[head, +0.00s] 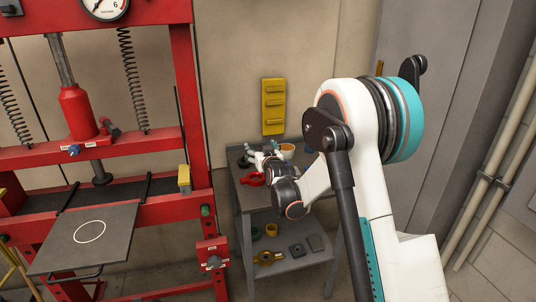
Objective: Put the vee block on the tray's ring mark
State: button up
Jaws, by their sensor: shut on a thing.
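The tray (112,250) is a flat dark plate at the lower left, in front of the red press. Its white ring mark (90,231) is empty. My arm reaches down to the grey cart, and my gripper (250,157) is small and partly hidden by my arm over the cart's top. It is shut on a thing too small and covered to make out. I cannot identify the vee block for certain in this view.
A red part (252,180) and an orange-rimmed cup (287,150) are on the cart top. The cart's lower shelf (285,268) holds several parts. A yellow rack (273,106) hangs on the wall.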

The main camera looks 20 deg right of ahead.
aim_at(261, 192)
notch_tip(261, 192, down, 17)
jog(key=b, duration=0.5)
jog(key=shift+b, duration=0.4)
jog(key=shift+f, duration=0.1)
jog(key=o, duration=1.8)
jog(key=shift+o, duration=1.2)
